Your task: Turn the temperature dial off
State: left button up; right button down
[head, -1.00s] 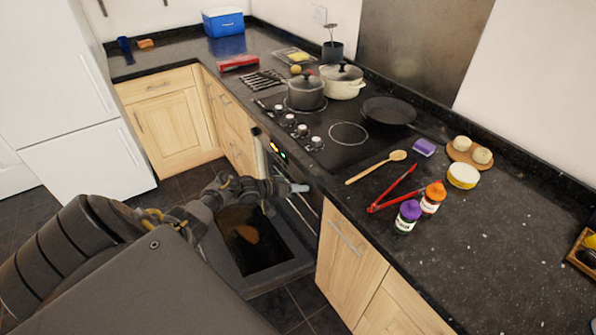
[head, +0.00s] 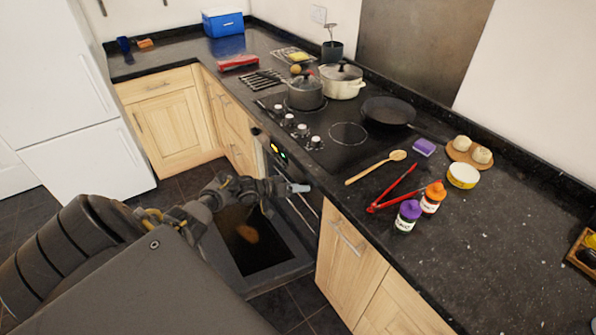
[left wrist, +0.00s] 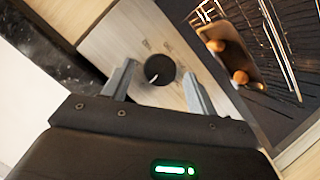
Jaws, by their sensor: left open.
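The temperature dial (left wrist: 160,70) is a round dark knob with a white pointer mark, on a pale panel with small printed marks beside it. In the left wrist view the pointer lies toward the lower left. My left gripper (left wrist: 158,74) is open, with one finger on each side of the dial; I cannot tell whether either touches it. In the head view my left gripper (head: 298,187) is at the oven front beside the counter, and I cannot make out the dial there. My right gripper is not in view.
The oven door (head: 285,271) hangs open below my left arm. Food on a tray (left wrist: 228,50) and a wire rack (left wrist: 278,40) show inside the oven. Several hob knobs (head: 302,130) line the hob. Pots, a pan (head: 388,111) and red tongs (head: 392,190) are on the counter.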

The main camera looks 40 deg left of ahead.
pick_arm(q)
jog(key=v, duration=1)
jog(key=shift+s, duration=0.25)
jog(key=s+d+f+g+y, duration=0.1)
jog(key=s+d+f+g, duration=0.15)
jog(key=s+f, duration=0.55)
jog(key=s+d+f+g+y+b, duration=0.15)
jog(key=s+d+f, duration=0.25)
jog(key=f, duration=0.8)
jog(key=s+d+f+g+y+p, duration=0.1)
jog(key=s+d+f+y, duration=0.3)
jog(key=f, duration=0.7)
jog(key=s+d+f+m+g, duration=0.1)
jog(key=s+d+f, duration=0.3)
jog(key=s, duration=0.5)
jog(key=s+d+f+m+g, duration=0.2)
jog(key=s+d+f+g, duration=0.1)
jog(key=s, duration=0.6)
jog(key=s+d+f+m+g+b, duration=0.1)
jog(key=s+d+f, duration=0.4)
jog(key=s, duration=0.5)
jog(key=shift+d+g, duration=0.45)
jog(key=shift+g, duration=0.25)
jog(key=shift+c, duration=0.4)
